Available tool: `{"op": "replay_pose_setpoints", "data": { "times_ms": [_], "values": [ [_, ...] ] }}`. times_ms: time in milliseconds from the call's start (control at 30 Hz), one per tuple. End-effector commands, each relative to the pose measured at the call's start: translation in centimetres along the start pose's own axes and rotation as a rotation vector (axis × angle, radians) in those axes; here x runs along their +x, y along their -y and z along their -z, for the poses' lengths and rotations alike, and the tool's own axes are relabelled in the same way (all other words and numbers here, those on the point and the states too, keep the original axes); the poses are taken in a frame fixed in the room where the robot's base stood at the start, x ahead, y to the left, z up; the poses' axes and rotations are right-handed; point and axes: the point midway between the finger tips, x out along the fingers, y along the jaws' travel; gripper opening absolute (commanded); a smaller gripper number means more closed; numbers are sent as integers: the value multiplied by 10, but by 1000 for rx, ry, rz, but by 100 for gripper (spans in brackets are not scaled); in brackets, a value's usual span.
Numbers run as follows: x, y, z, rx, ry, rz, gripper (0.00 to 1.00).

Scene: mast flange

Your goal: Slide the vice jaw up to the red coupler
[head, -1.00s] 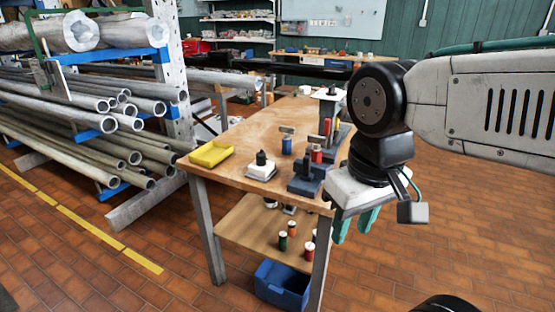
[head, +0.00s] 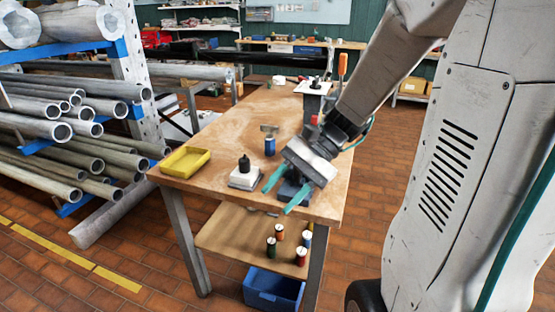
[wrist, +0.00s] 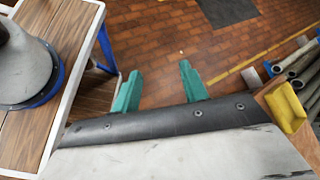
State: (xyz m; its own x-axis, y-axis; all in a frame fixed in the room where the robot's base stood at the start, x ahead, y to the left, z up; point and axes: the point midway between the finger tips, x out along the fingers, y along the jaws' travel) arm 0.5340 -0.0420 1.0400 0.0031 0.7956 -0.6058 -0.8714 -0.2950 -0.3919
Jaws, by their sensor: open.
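A dark blue-grey block (head: 290,189), which looks like the vice, sits near the table's front right corner, mostly covered by my gripper (head: 276,202). My gripper is open, its two teal fingers apart and pointing down-left in front of the block. I see nothing between the fingers, which also show in the wrist view (wrist: 158,82) with only floor beyond them. The red coupler and the vice jaw cannot be made out behind my gripper and forearm. A small red part (head: 314,119) shows beside the grey post further back; I cannot tell what it is.
On the wooden table (head: 225,125) are a yellow tray (head: 185,162), a white base with a black knob (head: 244,174) and a blue cylinder (head: 270,146). Several spools stand on the lower shelf, above a blue bin (head: 273,289). A pipe rack (head: 60,120) stands at left.

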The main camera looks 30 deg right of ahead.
Motion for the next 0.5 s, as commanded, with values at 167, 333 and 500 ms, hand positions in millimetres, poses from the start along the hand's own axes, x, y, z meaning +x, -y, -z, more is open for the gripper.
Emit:
{"op": "replay_pose_setpoints", "data": {
  "times_ms": [167,333,500],
  "values": [
    [-27,14,74,327,149,341,44],
    [-60,5,149,582,259,665,44],
    [-83,-13,197,724,319,871,44]
  ]
}}
